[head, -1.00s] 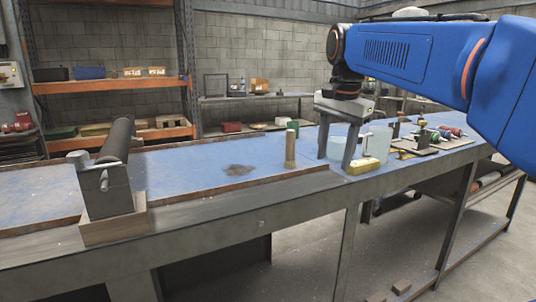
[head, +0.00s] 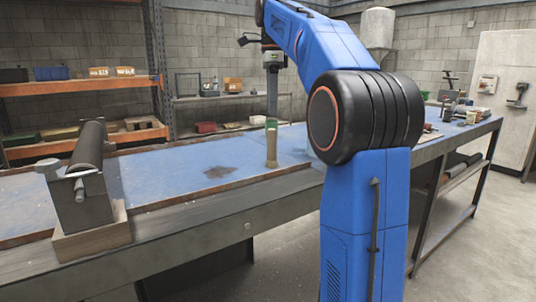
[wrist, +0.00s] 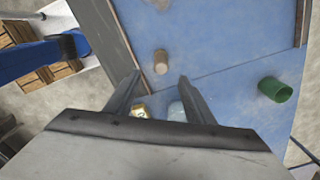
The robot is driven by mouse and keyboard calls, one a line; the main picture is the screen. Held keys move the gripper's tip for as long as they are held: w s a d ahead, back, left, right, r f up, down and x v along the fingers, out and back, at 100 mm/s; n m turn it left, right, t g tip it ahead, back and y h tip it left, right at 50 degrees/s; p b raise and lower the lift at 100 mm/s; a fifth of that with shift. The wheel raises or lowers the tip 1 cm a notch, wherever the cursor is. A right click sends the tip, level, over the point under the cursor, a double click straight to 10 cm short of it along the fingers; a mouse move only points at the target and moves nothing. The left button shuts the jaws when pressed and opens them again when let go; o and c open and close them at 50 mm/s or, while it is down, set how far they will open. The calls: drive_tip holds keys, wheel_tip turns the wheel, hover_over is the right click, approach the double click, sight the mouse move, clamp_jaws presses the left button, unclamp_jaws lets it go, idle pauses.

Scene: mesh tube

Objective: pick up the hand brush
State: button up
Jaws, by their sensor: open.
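I cannot make out a hand brush in either view now; my arm hides part of the bench in the head view. My gripper (head: 271,112) points down above the blue bench top (head: 150,172), seen edge-on behind a short wooden cylinder (head: 271,150). In the wrist view its two fingers (wrist: 160,77) are apart with nothing held between them. The cylinder's round top (wrist: 160,62) shows just beyond the fingertips. A small yellowish thing (wrist: 139,112) and a pale translucent thing (wrist: 176,112) are partly hidden near the gripper's base.
A green cup (wrist: 275,89) stands to the right in the wrist view. A dark roller on a metal stand (head: 82,190) stands at the bench's left end. Tools (head: 462,108) lie at its far right. The bench between roller and cylinder is mostly clear.

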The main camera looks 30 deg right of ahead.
sight(271, 150)
wheel_tip(271, 150, down, 15)
drive_tip(key=shift+w+f, duration=0.1)
drive_tip(key=shift+f, duration=0.1)
drive_tip(key=c, duration=1.2)
